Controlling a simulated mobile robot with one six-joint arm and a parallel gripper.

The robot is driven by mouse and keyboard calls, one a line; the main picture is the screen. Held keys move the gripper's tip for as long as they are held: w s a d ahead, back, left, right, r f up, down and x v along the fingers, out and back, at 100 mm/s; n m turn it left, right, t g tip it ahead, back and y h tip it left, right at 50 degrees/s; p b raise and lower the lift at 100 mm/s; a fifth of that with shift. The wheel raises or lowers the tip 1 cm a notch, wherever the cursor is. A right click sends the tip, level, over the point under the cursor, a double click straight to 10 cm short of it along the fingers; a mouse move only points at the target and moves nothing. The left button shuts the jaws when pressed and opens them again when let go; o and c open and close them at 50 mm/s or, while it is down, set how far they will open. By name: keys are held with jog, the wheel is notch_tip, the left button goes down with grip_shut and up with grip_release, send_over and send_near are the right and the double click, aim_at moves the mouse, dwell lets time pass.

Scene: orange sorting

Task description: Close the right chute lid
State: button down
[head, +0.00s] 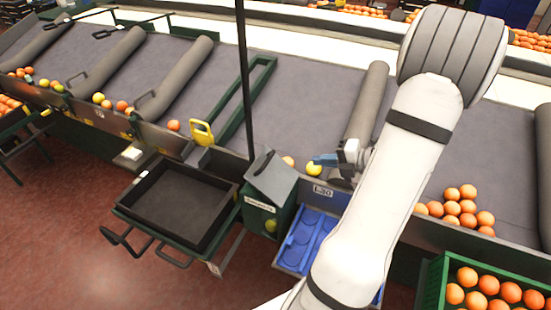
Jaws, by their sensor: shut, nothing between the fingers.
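A small grey lid (271,178) sits tilted over a green chute box (262,218) at the centre of the head view. I cannot tell how far its panel stands from the rim. A yellow-green fruit (271,226) shows low in the box. My gripper (320,160), with blue fingertips, is to the right of the lid and apart from it, pointing left. It is shut and empty, above a yellow fruit (314,169) on the sorting bed's front edge. My arm hides part of the bed to the right of the gripper.
An empty black tray (134,193) stands left of the chute box. A thin dark post (245,80) rises just behind the lid. A blue tray (299,243) lies below the gripper. A green crate of oranges (436,285) is at the lower right. A yellow handle (202,133) stands left of the post.

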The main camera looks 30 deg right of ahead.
jog(key=p, duration=0.2)
send_over(277, 173)
jog(key=s, duration=0.2)
notch_tip(277, 173, down, 5)
jog(key=shift+w+a+f, duration=0.1)
